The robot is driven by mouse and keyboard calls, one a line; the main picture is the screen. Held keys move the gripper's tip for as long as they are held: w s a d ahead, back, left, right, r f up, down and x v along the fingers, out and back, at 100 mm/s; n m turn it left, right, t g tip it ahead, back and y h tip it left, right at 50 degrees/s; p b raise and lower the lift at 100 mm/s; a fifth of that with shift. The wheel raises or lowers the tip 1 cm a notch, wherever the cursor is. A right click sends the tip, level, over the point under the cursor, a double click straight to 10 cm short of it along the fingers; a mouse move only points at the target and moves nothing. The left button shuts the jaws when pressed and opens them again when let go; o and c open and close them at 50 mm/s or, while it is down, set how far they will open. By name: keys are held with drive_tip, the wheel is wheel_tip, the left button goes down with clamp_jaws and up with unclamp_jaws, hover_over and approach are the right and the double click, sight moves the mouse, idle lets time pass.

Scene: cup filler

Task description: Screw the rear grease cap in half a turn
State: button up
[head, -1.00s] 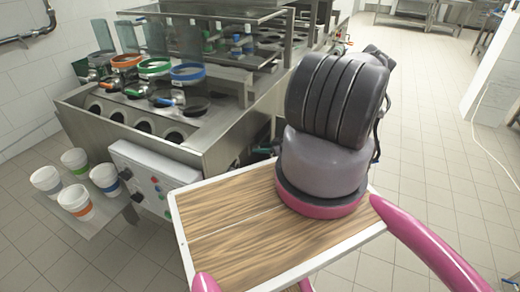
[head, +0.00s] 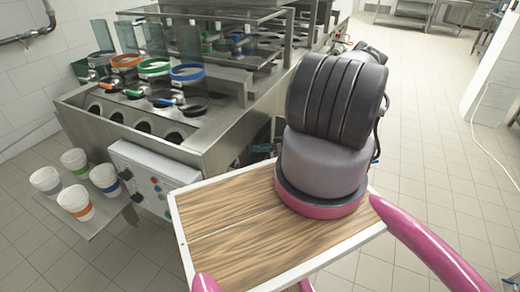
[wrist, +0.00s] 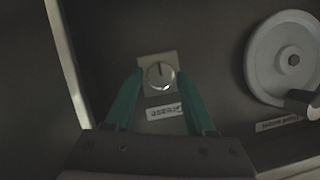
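In the wrist view a small round silver grease cap (wrist: 160,75) sits on a pale square plate (wrist: 149,58) on a dark panel. Its face carries a dark line, about vertical in the picture. A small white label (wrist: 165,111) lies below it. My gripper (wrist: 160,73) has two green fingers, one on each side of the cap, with their tips level with it. The fingers are apart and a gap shows between them and the cap; I cannot tell how far they are from the panel.
A grey handwheel (wrist: 281,58) with a dark handle (wrist: 301,102) stands right of the cap. A pale upright edge (wrist: 64,62) bounds the panel on the left. In the head view the steel filling machine (head: 190,150) stands beyond my tray, with several cups (head: 75,200) at its left.

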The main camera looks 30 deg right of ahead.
drive_tip(key=shift+o, duration=0.3)
drive_tip(key=v, duration=0.7)
drive_tip(key=shift+s+d, duration=0.15)
drive_tip(key=shift+d, duration=0.05)
idle(0.3)
